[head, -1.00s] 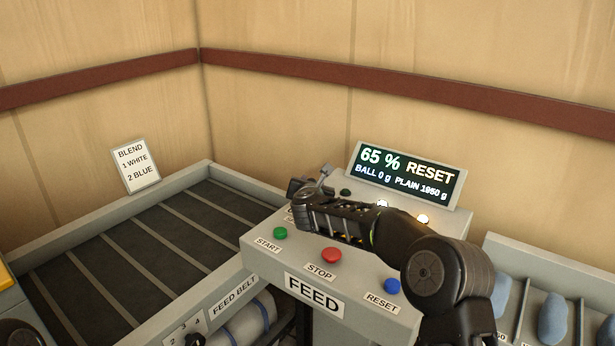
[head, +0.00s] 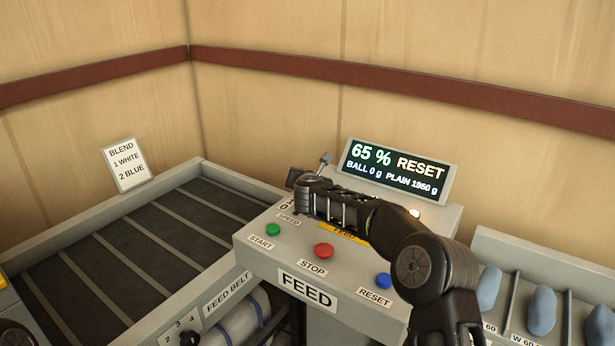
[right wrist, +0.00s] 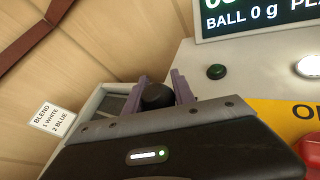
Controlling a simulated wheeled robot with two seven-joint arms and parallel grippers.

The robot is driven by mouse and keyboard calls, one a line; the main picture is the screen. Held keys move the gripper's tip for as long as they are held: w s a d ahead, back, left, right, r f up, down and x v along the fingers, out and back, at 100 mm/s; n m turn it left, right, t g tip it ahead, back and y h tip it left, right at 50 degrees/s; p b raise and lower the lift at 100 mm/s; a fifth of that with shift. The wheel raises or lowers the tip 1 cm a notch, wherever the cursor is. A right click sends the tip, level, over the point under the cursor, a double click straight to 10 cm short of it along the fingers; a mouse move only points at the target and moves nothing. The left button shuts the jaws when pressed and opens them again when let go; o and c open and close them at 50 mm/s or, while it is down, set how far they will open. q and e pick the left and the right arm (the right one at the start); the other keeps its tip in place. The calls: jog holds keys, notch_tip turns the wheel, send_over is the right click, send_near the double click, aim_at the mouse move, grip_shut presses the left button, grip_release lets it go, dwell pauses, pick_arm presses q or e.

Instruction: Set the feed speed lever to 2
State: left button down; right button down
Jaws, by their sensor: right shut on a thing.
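The feed speed lever shows as a dark round knob (right wrist: 157,97) between the fingers of my right gripper in the right wrist view. My right gripper (head: 308,174) is shut on that knob at the back left of the FEED panel (head: 262,262). In the head view the gripper hides most of the lever and its scale. The SPEED label (head: 288,219) shows, with a 0 and part of another mark above it. I cannot read which mark the lever stands at. My left gripper is not in view.
The display (head: 395,172) reads 65 % RESET, BALL 0 g, PLAIN 1960 g. Green START (head: 273,230), red STOP (head: 323,251) and blue RESET (head: 383,280) buttons lie near my right arm. The feed belt (head: 130,250) is empty. A BLEND card (head: 127,166) stands behind it.

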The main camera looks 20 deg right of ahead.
jog(key=shift+s+d+f, duration=0.1)
jog(key=shift+d+f, duration=0.2)
jog(key=shift+f, duration=0.4)
jog(key=c, duration=1.4)
grip_release()
jog(key=o, duration=0.3)
jog(key=shift+d, duration=0.15)
jog(key=shift+o, duration=0.2)
jog(key=shift+a+r, duration=0.2)
jog(key=shift+r, duration=0.05)
jog(key=shift+s+a+r, duration=0.1)
jog(key=shift+s, duration=0.05)
jog(key=b+v, duration=0.3)
jog(key=v, duration=0.3)
jog(key=shift+s+a+r, duration=0.2)
jog(key=shift+s, duration=0.35)
